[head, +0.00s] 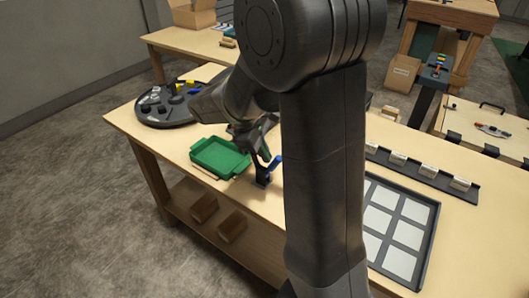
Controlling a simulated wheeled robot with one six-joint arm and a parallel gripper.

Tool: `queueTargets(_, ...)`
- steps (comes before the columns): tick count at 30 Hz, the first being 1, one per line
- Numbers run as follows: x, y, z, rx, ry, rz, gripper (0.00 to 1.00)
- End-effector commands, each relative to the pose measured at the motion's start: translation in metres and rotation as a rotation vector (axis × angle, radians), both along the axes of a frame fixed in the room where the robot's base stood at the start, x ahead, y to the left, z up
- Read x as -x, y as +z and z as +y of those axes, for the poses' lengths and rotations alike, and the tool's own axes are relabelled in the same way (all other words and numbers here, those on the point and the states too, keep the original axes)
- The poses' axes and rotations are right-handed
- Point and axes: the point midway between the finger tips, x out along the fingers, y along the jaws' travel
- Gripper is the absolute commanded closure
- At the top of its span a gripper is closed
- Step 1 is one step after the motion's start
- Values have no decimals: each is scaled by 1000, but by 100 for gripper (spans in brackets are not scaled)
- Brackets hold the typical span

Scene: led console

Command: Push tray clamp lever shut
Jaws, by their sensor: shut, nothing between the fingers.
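The green tray (217,158) sits on the wooden workbench, near its front edge and left of my arm. The tray clamp (262,180) stands just right of the tray, a small dark body with a blue lever (275,163). The lever slants upward from the clamp body. My gripper (265,156) points down beside the lever, at the tray's right side, and is shut with nothing seen in it. I cannot tell whether its tips touch the lever. My own arm hides the bench right of the clamp.
A round dark turntable (165,105) with several small parts stands at the bench's left end. A dark-framed panel (432,245) with pale squares lies at right, below a rail (425,172) with several blocks. Wooden bins (232,226) sit on the lower shelf.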

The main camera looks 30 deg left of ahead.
Motion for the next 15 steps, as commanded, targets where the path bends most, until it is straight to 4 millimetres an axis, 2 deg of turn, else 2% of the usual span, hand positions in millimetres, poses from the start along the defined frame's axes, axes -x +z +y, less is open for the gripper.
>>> queueTargets(15,1,-4,-14,-134,-2,-13,100)
